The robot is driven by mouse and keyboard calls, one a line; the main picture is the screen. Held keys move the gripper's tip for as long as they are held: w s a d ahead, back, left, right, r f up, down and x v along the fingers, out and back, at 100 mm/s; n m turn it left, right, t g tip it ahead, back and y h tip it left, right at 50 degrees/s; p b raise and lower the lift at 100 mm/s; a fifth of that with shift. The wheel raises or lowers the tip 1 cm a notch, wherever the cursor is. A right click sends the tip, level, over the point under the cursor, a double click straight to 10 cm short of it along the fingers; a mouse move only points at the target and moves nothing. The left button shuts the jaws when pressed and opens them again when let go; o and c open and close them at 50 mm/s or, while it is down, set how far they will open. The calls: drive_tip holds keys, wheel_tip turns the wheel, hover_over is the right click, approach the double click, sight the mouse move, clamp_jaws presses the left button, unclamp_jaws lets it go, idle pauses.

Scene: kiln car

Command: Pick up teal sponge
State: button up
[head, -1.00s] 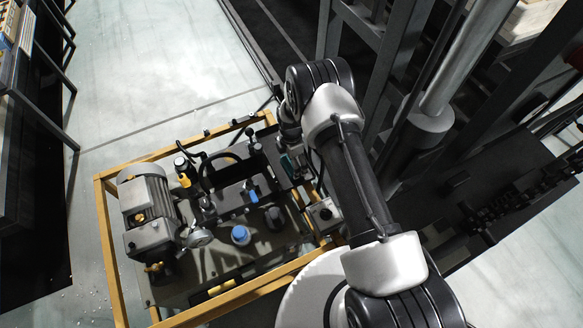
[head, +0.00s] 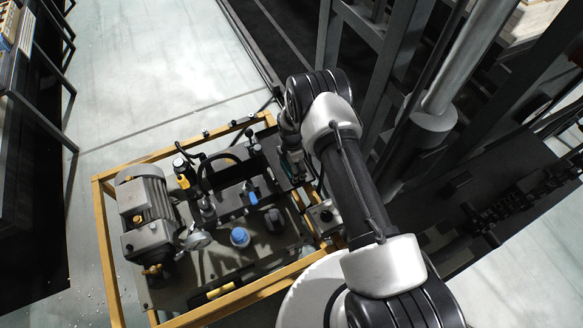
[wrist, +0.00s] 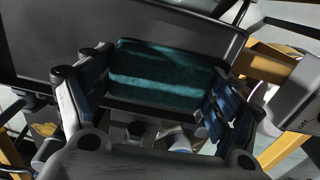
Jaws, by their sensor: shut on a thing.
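The teal sponge (wrist: 165,68) lies across the space between the two fingers of my gripper (wrist: 160,88) in the wrist view, with a lighter band of light across it. The blue-padded fingers stand at its left and right ends, and my gripper is shut on it. In the head view my gripper (head: 292,160) is over the right side of the machine frame, below my bent wrist. Only a small bit of teal shows there; my arm hides most of the sponge.
A yellow frame (head: 105,235) surrounds a machine with a grey motor (head: 145,208), a blue cap (head: 240,237) and black hoses. Dark steel posts (head: 395,70) rise close to the right of my arm. Pale open floor (head: 160,70) lies beyond the frame.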

drive_tip(key=shift+r, duration=0.1)
drive_tip(key=shift+c, duration=0.2)
wheel_tip(320, 180, up, 20)
drive_tip(key=p, duration=0.5)
drive_tip(key=shift+p, duration=0.4)
